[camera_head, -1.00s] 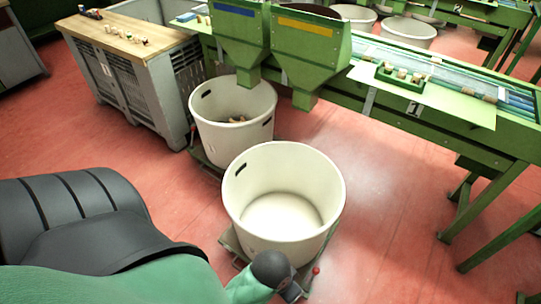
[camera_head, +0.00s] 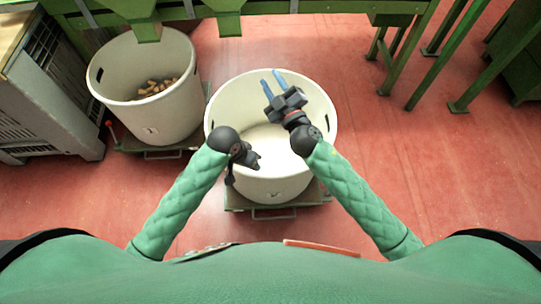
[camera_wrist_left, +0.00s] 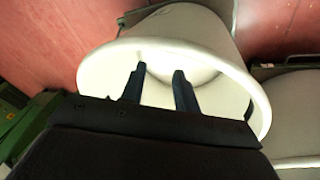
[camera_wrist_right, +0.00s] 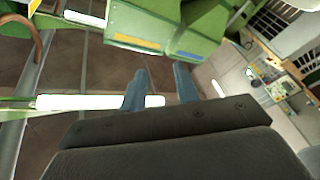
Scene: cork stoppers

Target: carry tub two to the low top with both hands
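Two white tubs stand on low dollies. The near tub (camera_head: 222,130) is empty, with both my grippers over it; it also shows in the left wrist view (camera_wrist_left: 215,33). The left tub (camera_head: 185,100) holds brown corks. Small marks on the tubs are too small to read. My left gripper (camera_head: 254,163) hangs over the near tub's left front part; in the left wrist view (camera_wrist_left: 160,84) its fingers are apart and empty. My right gripper (camera_head: 272,80) is above the far rim, fingers apart and empty. The wooden top (camera_head: 12,28) shows partly at far left.
A grey slatted crate (camera_head: 55,110) stands under the wooden top, left of the cork tub. Green hopper spouts (camera_head: 143,28) and a green bench (camera_head: 290,8) run along the back. Green legs (camera_head: 405,50) stand at right. The red floor (camera_head: 440,170) at right is clear.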

